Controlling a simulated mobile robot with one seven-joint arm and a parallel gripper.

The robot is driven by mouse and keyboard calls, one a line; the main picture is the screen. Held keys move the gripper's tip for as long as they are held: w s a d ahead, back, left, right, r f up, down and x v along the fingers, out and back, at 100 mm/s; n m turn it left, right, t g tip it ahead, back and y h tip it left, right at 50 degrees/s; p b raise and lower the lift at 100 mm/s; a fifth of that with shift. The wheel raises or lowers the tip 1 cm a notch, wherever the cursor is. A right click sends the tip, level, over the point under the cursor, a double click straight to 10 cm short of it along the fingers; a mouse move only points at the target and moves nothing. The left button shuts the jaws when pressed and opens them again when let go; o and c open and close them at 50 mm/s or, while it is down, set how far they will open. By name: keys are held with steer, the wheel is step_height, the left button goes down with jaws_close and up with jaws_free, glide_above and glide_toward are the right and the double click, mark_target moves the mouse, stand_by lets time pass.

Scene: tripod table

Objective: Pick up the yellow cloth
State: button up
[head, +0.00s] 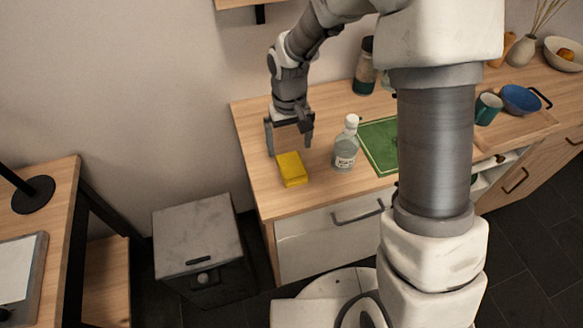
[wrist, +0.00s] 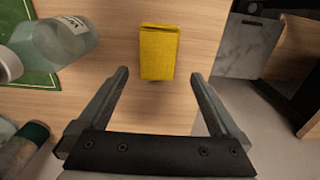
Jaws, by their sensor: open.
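The yellow cloth (head: 291,169) is a small folded block lying on the wooden counter near its left end. It also shows in the wrist view (wrist: 159,53), at the upper middle, beyond my fingertips. My gripper (head: 289,146) is above the counter, just behind the cloth in the head view. In the wrist view my gripper (wrist: 166,75) has its two fingers spread wide with nothing between them. The cloth lies in line with the gap between the fingers. The gripper is apart from the cloth.
A clear bottle (head: 346,145) stands on the counter right of the cloth, next to a green board (head: 379,146). A dark-lidded jar (head: 365,70) is farther back. A blue bowl (head: 520,99) and teal cup (head: 488,108) are at right. The counter (head: 250,125) is clear left of the cloth.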

mark_target(292, 165)
step_height(292, 165, down, 3)
steer(key=f, duration=0.4)
steer(key=shift+s+d, duration=0.2)
steer(key=shift+d, duration=0.05)
steer(key=shift+f, duration=0.6)
steer(key=c, duration=1.2)
steer(key=shift+o, duration=0.2)
steer(key=shift+w, duration=0.1)
step_height(292, 165, up, 10)
